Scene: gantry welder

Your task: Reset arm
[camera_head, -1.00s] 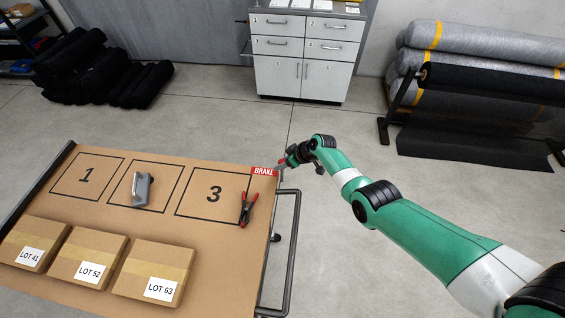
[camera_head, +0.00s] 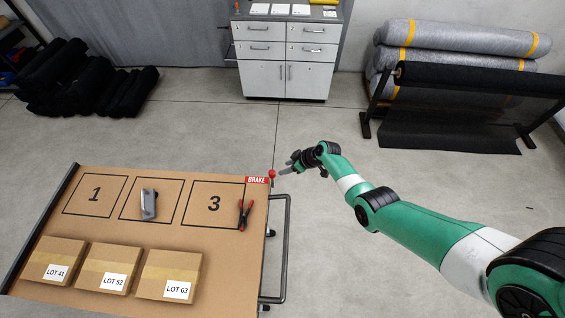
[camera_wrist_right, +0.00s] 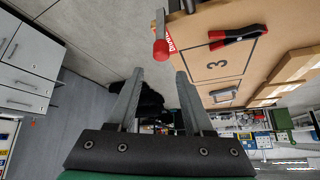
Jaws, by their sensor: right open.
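My right arm, green and white, reaches in from the right in the head view. Its gripper (camera_head: 287,167) is beside the far right corner of the cart table (camera_head: 150,228), close to a red-knobbed lever (camera_head: 272,174) by the red BRAKE label (camera_head: 257,180). In the right wrist view, the two fingers (camera_wrist_right: 155,92) are spread apart with nothing between them. The red knob (camera_wrist_right: 161,50) shows there beyond the fingertips, apart from them. My left gripper is not seen in either view.
The table holds three cardboard boxes (camera_head: 108,268), a grey metal tool (camera_head: 149,203) in the middle square and a red-and-black clamp (camera_head: 244,213). A cabinet (camera_head: 287,52) and fabric rolls (camera_head: 450,60) stand behind. A cart handle (camera_head: 286,245) sticks out right. Open floor surrounds the arm.

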